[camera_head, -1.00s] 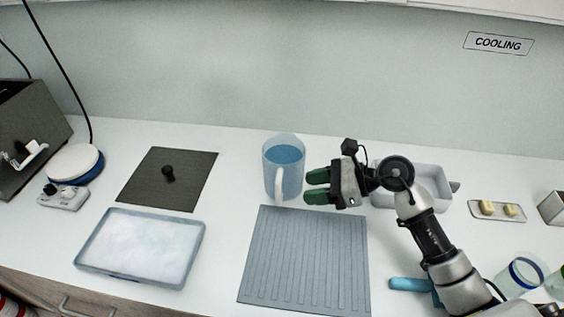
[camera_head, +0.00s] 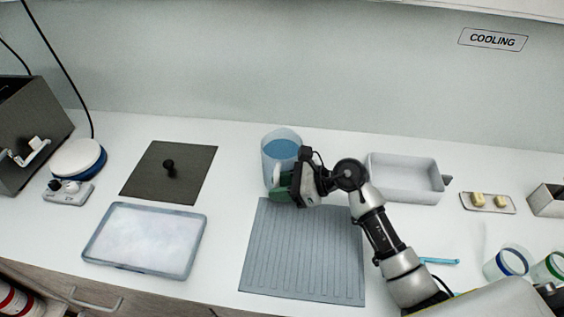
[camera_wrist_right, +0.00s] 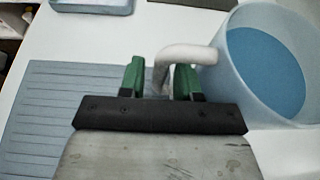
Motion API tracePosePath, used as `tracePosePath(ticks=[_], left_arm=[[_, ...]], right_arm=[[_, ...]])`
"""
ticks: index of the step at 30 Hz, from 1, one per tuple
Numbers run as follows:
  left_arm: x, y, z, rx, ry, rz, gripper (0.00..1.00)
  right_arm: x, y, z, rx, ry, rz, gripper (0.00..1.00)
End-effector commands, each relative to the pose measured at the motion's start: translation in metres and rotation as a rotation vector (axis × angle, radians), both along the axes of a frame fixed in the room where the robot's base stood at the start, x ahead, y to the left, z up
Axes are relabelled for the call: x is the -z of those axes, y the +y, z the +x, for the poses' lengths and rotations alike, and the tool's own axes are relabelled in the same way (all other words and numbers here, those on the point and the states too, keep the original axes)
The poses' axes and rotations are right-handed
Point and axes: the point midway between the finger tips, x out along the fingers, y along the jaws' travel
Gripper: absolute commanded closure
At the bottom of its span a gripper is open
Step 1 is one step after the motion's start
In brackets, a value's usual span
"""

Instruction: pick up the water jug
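The water jug (camera_head: 279,147) is a translucent pale-blue pitcher with blue water and a white handle. It stands upright on the white counter behind the ribbed grey mat. My right gripper (camera_head: 282,188) is at the jug's handle side. In the right wrist view the jug (camera_wrist_right: 268,60) is at the upper right, and its white handle (camera_wrist_right: 186,54) reaches between the two green fingertips (camera_wrist_right: 160,78). The fingers are apart, with a gap visible beside the handle, so the gripper is open around it. My left gripper is not in view.
The ribbed grey mat (camera_head: 303,255) lies in front of the jug. A dark square lid (camera_head: 190,185) and a frosty tray (camera_head: 144,240) are at the left. An empty grey tray (camera_head: 403,182) stands at the right, with jars (camera_head: 508,262) nearer the right edge.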

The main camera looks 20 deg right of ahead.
Motion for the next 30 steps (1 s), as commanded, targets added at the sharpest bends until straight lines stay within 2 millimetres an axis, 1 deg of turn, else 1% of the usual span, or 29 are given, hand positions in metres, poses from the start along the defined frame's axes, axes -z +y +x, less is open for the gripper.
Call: tracePosePath(ticks=[1, 6, 30], left_arm=[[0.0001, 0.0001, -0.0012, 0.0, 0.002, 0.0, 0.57], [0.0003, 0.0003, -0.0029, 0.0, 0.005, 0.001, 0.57], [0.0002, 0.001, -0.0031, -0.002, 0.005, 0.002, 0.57]], right_arm=[[0.0, 0.0, -0.0001, 0.0, 0.0, 0.0, 0.75], [-0.0002, -0.0001, -0.0001, 0.0, 0.0, 0.0, 1.0], [-0.0003, -0.0003, -0.0001, 0.0, 0.0, 0.001, 1.0]])
